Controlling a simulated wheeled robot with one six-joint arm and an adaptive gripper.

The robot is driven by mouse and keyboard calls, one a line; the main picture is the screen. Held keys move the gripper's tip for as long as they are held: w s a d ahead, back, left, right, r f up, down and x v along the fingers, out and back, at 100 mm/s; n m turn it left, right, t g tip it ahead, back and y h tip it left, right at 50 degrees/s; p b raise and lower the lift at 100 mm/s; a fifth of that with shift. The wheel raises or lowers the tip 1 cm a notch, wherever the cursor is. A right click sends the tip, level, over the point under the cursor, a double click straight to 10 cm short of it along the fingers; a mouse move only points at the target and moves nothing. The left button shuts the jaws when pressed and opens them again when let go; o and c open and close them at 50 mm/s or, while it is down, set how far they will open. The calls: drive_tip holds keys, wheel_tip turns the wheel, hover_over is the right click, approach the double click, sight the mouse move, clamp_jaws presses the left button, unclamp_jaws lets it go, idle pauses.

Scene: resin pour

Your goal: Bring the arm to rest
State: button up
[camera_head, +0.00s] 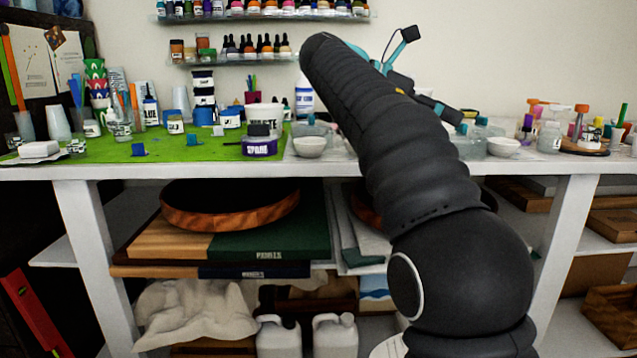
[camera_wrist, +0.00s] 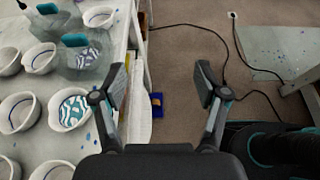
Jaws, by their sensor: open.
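My gripper (camera_wrist: 160,84) shows in the wrist view with its two fingers spread apart and nothing between them. It hangs over the table's edge, with the carpeted floor below the gap. In the head view my dark arm rises from the lower right and leans up to the left across the table, hiding part of the tabletop. The gripper's fingers cannot be made out clearly there.
The white table (camera_head: 75,172) carries a green mat (camera_head: 105,151) crowded with bottles and cups. White bowls (camera_wrist: 16,112) stand left of my gripper in the wrist view. A blue box (camera_wrist: 157,105) and black cables (camera_wrist: 226,52) lie below. Shelves of small bottles (camera_head: 262,44) hang behind.

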drive_tip(key=s+d+f+m+t+y+p, duration=0.1)
drive_tip(key=s+d+f+m+t+y, duration=0.15)
drive_tip(key=s+f+m+y, duration=0.8)
drive_tip(key=s+a+f+m+t+y, duration=0.1)
drive_tip(key=s+a+f+m, duration=0.3)
drive_tip(key=s+f, duration=0.4)
drive_tip(key=s+a+f+m+t+y, duration=0.1)
drive_tip(key=s+a+f+m, duration=0.3)
drive_tip(key=s+f, duration=0.5)
wheel_tip(320, 180, down, 6)
drive_tip(key=shift+r+t+y+p, duration=0.2)
drive_tip(key=shift+t+y+p, duration=0.15)
drive_tip(key=shift+y, duration=0.1)
